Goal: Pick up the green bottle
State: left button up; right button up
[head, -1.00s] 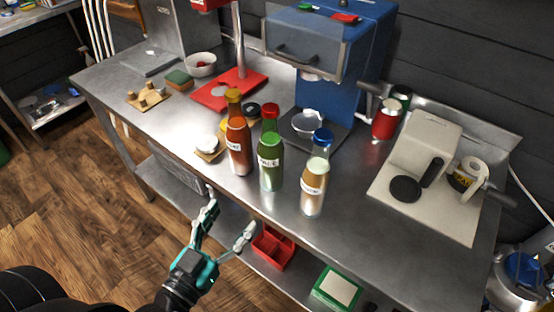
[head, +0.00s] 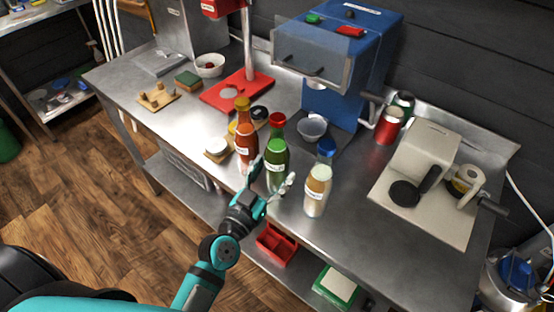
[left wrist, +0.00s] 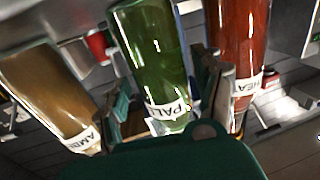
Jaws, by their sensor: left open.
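The green bottle (head: 277,150) with a red cap stands upright near the front edge of the metal table, between a red-brown bottle (head: 243,138) and an amber bottle (head: 317,190). My left gripper (head: 271,178) is open at the front of the green bottle, its fingers toward the bottle's two sides. In the left wrist view the green bottle (left wrist: 152,60) fills the middle, between the fingers, with its label partly seen. The amber bottle (left wrist: 45,90) is at the left there and the red-brown bottle (left wrist: 240,50) at the right, close beside a finger. My right gripper is not seen.
A blue machine (head: 335,60) with a small clear bowl (head: 312,127) stands behind the bottles. A red stand (head: 237,92) is at back left, a pale scale-like device (head: 425,185) at right. A red bin (head: 277,245) sits on the lower shelf.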

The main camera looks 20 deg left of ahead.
pick_arm(q)
jog(key=shift+w+d, duration=0.2)
jog(key=shift+w, duration=1.05)
jog(key=shift+s, duration=0.1)
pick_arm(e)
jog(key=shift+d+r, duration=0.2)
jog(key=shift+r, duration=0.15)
pick_arm(q)
jog(key=shift+c, duration=1)
grip_shut()
jog(key=shift+r, duration=0.1)
